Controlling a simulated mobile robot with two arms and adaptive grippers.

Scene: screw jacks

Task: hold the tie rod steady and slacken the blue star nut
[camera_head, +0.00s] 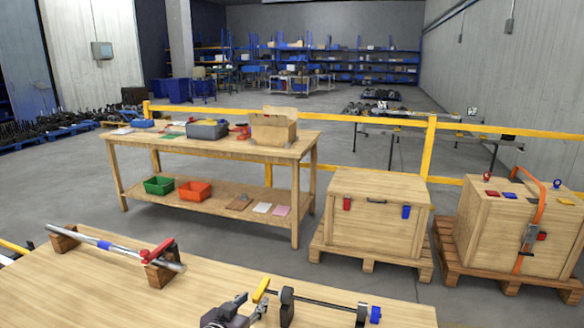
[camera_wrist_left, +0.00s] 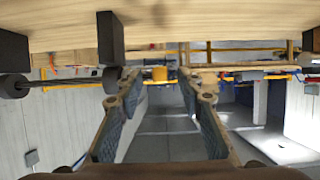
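The tie rod (camera_head: 325,302) is a thin dark rod running between dark round discs and posts at the front of the bench. The blue star nut (camera_head: 375,314) sits at its right end, and a yellow bar-shaped piece (camera_head: 261,290) at its left end. My left gripper (camera_head: 252,306) is just left of the rod, close to the yellow piece. In the left wrist view its two fingers (camera_wrist_left: 164,98) stand apart with nothing between the pads; the rod (camera_wrist_left: 65,81) and a dark post (camera_wrist_left: 110,40) are beside them. The blue nut is not seen there. My right gripper is out of view.
A grey pipe (camera_head: 118,247) with a red handle (camera_head: 160,250) rests in wooden blocks at the bench's left. The bench top (camera_head: 190,295) between it and the rod is bare. Behind stand a wooden table (camera_head: 225,146) and two crates (camera_head: 380,205) (camera_head: 505,230) on pallets.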

